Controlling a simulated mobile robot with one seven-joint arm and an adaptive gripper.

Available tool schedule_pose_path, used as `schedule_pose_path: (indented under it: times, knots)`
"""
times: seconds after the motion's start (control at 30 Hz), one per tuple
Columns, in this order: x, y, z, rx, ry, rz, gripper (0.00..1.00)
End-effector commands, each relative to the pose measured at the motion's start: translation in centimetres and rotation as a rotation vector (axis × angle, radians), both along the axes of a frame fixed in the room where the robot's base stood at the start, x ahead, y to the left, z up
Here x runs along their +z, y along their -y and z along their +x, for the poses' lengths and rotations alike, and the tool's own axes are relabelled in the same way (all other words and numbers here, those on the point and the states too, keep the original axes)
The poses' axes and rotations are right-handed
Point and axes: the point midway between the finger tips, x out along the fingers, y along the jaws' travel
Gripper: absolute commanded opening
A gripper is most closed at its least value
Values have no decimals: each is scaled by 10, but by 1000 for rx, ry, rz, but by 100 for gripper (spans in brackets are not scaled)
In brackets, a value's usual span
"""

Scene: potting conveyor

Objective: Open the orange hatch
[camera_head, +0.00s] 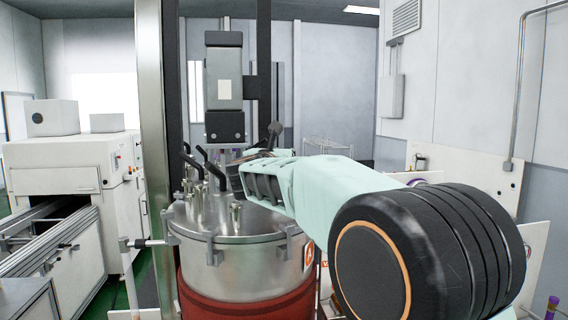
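I cannot make out an orange hatch in this view. A steel tank (240,255) with a lid, clamps and black-handled fittings stands in the middle, with a dark red band around its lower part. A small orange sign (309,253) is on its right side. My pale green arm reaches in from the right, over the tank's lid. At its far end, my gripper (238,181) shows only as a small dark part above the lid. Its fingers cannot be made out, and the arm hides part of the lid.
A dark grey motor unit (224,85) hangs above the tank beside a tall metal post (153,120). A white machine (75,165) with a conveyor (45,232) stands on the left. A white panel (460,180) stands behind my arm on the right.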

Motion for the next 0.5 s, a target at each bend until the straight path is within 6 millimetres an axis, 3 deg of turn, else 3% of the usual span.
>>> schedule_pose_path:
  times: [0.03,0.27,0.5]
  knots:
    - [7,-2,2,4,9,4,0]
    - [9,-5,9,6,5,3,0]
    - [6,-4,9,5,1,3,25]
